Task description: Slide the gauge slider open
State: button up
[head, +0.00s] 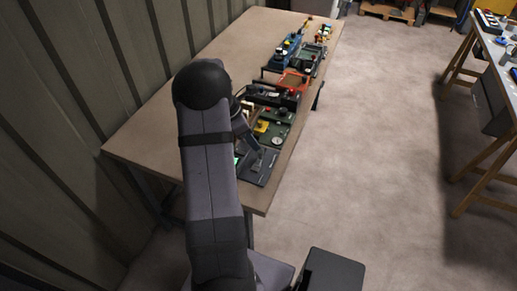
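A row of small panels runs along the right side of the brown table (150,120). A green panel (287,132) carries a small round pale dial (277,141) and a yellow part (261,127). A dark grey panel (262,172) lies at the near end of the row. I cannot tell which part is the gauge slider or how it stands. My gripper (252,146) is low over the near panels, partly hidden behind my arm. Its fingers are too small to tell open from shut, and I cannot tell whether it touches anything.
A dark unit (272,97), an orange frame (293,82) and a blue boat-like model (286,52) stand farther along the row. A corrugated wall (70,110) borders the table's left side. The table's left part is bare. Another table (493,55) stands far right across open floor.

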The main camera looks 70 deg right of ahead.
aim_at(260, 151)
jog(key=shift+f, duration=0.1)
jog(key=shift+p+x, duration=1.1)
jog(key=shift+x, duration=2.45)
jog(key=shift+c, duration=0.6)
jog(key=shift+d, duration=0.1)
grip_shut()
